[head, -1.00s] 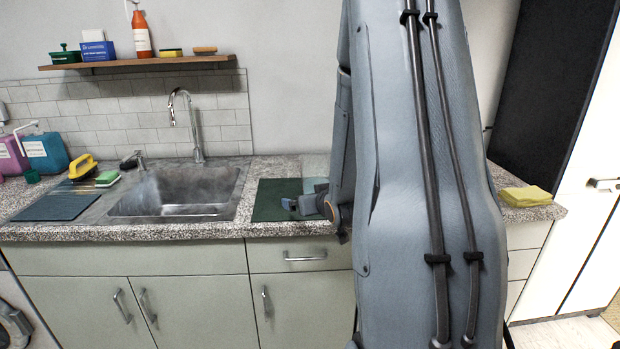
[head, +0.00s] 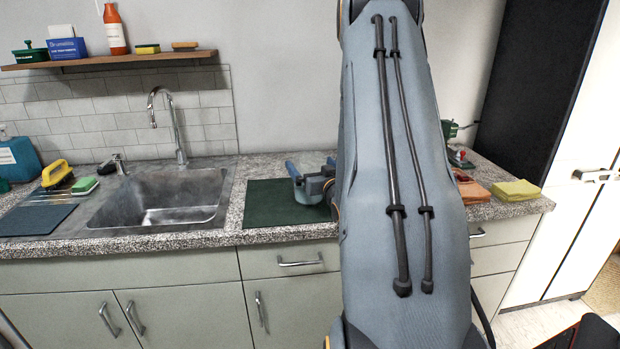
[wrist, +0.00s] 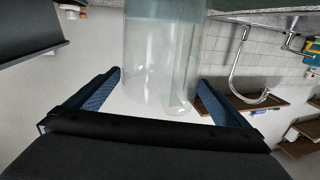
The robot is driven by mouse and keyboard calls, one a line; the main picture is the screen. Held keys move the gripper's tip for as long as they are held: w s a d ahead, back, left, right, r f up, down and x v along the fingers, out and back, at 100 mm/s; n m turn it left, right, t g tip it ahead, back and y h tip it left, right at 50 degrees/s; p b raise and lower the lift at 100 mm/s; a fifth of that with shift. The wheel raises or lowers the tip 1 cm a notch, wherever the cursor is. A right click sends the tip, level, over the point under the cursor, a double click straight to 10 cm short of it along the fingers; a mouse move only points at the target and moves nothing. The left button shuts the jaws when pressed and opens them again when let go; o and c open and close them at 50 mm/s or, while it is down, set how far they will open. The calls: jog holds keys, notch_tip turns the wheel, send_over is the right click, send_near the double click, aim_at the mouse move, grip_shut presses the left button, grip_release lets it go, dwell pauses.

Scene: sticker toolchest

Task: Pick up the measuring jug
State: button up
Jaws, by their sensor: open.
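The measuring jug (wrist: 158,50) is a clear, see-through vessel. It fills the upper middle of the wrist view, which looks upside down, with the counter at the top. My gripper (wrist: 158,80) is open, with a blue finger to each side of the jug's near end. I cannot tell whether either finger touches it. In the head view my gripper (head: 312,172) is low over the dark green mat (head: 262,205), beside the sink. The jug is hard to make out there against the fingers and is partly hidden by my arm.
The sink (head: 165,200) and tap (head: 170,120) are left of the mat. Yellow cloths (head: 516,190) and orange cloths (head: 472,190) lie on the right of the counter. My arm hides the counter between.

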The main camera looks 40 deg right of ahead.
jog(key=shift+x, duration=0.9)
jog(key=c, duration=1.5)
jog(key=shift+c, duration=1.1)
jog(key=shift+r, duration=0.2)
